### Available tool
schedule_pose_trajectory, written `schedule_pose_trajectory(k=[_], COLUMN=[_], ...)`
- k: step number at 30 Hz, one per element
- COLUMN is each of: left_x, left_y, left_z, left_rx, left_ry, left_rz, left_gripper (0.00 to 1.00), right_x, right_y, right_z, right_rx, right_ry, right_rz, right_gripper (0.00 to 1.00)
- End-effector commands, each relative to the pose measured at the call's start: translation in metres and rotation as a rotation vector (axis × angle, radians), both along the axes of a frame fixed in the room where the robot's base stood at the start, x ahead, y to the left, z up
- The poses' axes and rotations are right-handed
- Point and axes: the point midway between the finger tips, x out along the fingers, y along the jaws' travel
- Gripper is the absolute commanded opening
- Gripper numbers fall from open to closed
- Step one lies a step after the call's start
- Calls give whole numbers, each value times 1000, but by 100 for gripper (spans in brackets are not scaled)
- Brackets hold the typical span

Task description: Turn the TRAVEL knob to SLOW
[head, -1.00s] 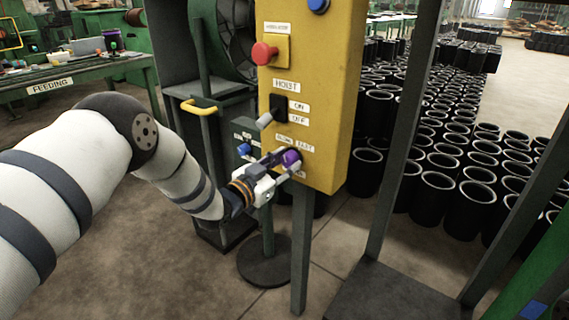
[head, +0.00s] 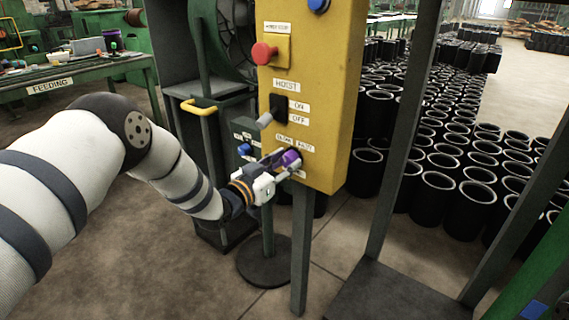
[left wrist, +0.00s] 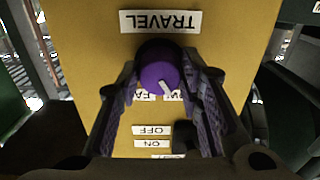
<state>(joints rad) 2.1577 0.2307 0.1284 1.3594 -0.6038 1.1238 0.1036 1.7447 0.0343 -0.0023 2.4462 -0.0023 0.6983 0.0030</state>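The purple TRAVEL knob (head: 291,158) sits low on the yellow panel (head: 325,110). In the left wrist view, which is upside down, the knob (left wrist: 158,68) shows a white pointer aimed to the lower right, toward the partly hidden label ending in W, apparently SLOW. The FAST label (left wrist: 146,96) is to the left of that, partly hidden. My left gripper (head: 281,164) faces the knob. Its fingers (left wrist: 162,85) are open, one on each side of the knob, with a gap visible on both sides. My right gripper is in neither view.
Above the knob are the HOIST switch (head: 279,107) and a red button (head: 263,53). A blue knob (head: 244,149) on a green box is left of the gripper. Black sleeves (head: 440,195) stand on the floor at right.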

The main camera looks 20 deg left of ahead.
Motion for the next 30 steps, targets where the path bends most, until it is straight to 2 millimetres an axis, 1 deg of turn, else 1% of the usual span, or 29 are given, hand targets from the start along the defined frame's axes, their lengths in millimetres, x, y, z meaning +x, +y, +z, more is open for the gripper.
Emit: schedule_pose_trajectory(k=[1,2,10,13,14,17,18,21,24,27,30], left_x=[0,0,0,-7,-12,-36,-47,-73,-93,-106,-112], left_y=[0,0,0,3,5,14,18,27,34,39,41], left_z=[0,0,0,0,0,0,0,0,0,0,1], left_rx=[0,0,1,1,2,1,-1,-2,-2,1,1], left_ry=[0,0,0,1,2,3,5,3,2,1,-1], left_rz=[1,1,0,0,1,1,2,3,3,1,1], left_gripper=[46,53,53,53,53,53,53,53,53,53,53], right_x=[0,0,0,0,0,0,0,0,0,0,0], right_y=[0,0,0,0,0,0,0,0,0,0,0], right_z=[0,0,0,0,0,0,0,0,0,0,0], right_rx=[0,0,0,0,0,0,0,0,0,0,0], right_ry=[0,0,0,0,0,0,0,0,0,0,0], right_rz=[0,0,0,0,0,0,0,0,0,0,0], right_gripper=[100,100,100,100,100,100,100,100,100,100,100])
